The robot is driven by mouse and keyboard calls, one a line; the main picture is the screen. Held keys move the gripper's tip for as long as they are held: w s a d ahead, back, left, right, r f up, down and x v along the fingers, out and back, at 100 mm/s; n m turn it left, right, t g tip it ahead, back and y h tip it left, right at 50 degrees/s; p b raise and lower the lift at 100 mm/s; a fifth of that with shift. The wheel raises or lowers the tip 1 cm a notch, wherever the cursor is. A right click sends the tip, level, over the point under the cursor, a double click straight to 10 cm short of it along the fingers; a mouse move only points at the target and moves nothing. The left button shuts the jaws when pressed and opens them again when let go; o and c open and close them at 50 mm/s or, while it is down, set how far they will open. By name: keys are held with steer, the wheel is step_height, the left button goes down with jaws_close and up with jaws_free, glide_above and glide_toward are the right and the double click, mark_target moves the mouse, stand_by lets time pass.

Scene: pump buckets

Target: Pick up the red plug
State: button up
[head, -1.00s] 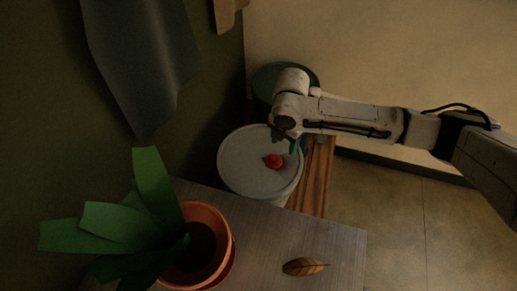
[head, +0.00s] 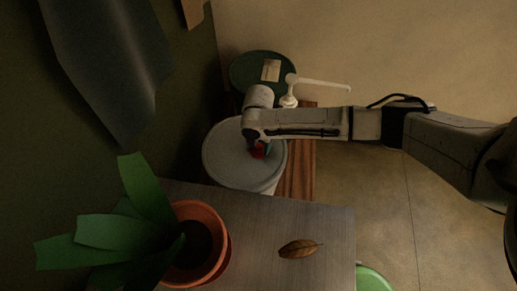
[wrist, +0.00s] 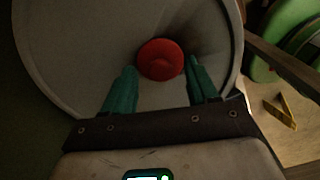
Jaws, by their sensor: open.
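The red plug (wrist: 160,58) is a round red knob on the pale grey lid of a bucket (wrist: 75,50). In the head view the plug (head: 258,151) is partly hidden behind my gripper, and the bucket lid (head: 225,165) shows around it. My gripper (wrist: 162,72) is open, with its two green fingers pointing at the plug. One fingertip lies at each side of the plug's near edge in the wrist view. I cannot tell whether the fingers touch it.
A green-lidded bucket with a white pump (head: 320,82) stands behind. A wooden bench (head: 300,160) supports the buckets. In front, a grey table (head: 325,225) holds a potted plant (head: 205,215) and a brown leaf (head: 298,249). A dark wall is close at left.

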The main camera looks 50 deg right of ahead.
steer(key=shift+f, duration=0.4)
jaws_close()
